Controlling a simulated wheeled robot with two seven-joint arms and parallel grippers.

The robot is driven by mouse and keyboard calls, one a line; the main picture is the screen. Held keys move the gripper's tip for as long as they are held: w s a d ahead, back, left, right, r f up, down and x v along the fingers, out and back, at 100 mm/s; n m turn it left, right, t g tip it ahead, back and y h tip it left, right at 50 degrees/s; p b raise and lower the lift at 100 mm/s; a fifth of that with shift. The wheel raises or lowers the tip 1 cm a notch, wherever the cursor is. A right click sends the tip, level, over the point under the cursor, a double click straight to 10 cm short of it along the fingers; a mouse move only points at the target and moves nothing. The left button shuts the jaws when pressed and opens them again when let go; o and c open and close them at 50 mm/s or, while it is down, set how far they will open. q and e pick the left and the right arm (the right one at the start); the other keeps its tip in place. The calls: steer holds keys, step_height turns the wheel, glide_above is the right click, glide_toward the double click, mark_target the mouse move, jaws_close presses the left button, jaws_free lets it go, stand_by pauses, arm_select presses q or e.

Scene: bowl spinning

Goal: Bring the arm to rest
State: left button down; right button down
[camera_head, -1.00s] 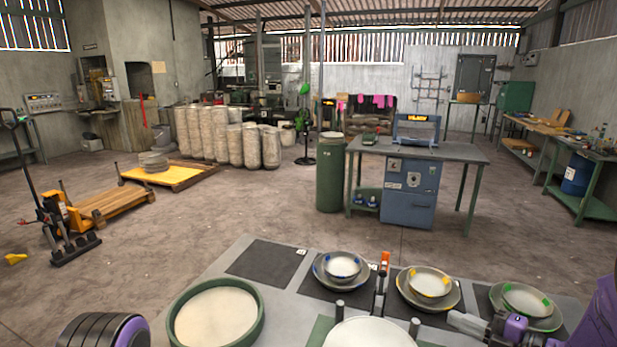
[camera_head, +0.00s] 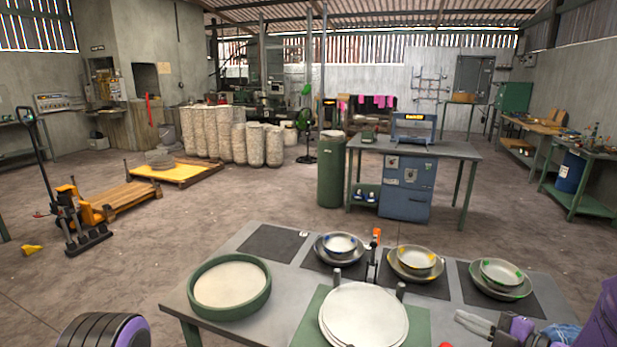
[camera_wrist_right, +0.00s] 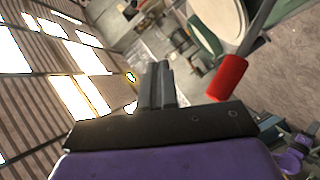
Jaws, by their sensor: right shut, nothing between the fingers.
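My right arm comes in at the lower right of the head view, with its purple link at the edge. Its right gripper (camera_head: 468,321) is shut and empty, in front of the green-marked bowl (camera_head: 500,271) and apart from it. In the right wrist view the right gripper's dark fingers (camera_wrist_right: 159,86) are together with nothing between them. A purple and black part of my left arm shows at the bottom left of the head view; the left gripper is out of view.
The grey table (camera_head: 285,290) carries a blue-marked bowl (camera_head: 340,245), a yellow-marked bowl (camera_head: 417,260), a white wheel disc (camera_head: 363,318) and a round green-rimmed tray (camera_head: 230,287). A red-tipped rod (camera_wrist_right: 227,78) shows near my fingers in the wrist view. Open floor lies beyond.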

steer(key=s+d+f+m+g+h+b, duration=0.15)
steer(key=s+f+m+h, duration=0.4)
steer(key=f+m, duration=0.6)
steer(key=s+f+m+g+h, duration=0.2)
steer(key=s+f+m+h, duration=0.35)
steer(key=f+m, duration=0.6)
steer(key=s+a+f+m+g, duration=0.1)
steer(key=s+f+g, duration=0.1)
steer(key=s, duration=0.4)
steer(key=s+a+f+m+g+h+b, duration=0.1)
steer(key=s+a+f+g, duration=0.1)
steer(key=s+f, duration=0.3)
steer(key=s+a+f+m+g, duration=0.1)
steer(key=s+f+g, duration=0.1)
steer(key=s, duration=0.7)
steer(key=shift+s+a+f+h+b, duration=0.15)
steer(key=shift+s+f+h+b, duration=0.2)
steer(key=shift+f, duration=0.55)
steer(key=shift+w, duration=0.15)
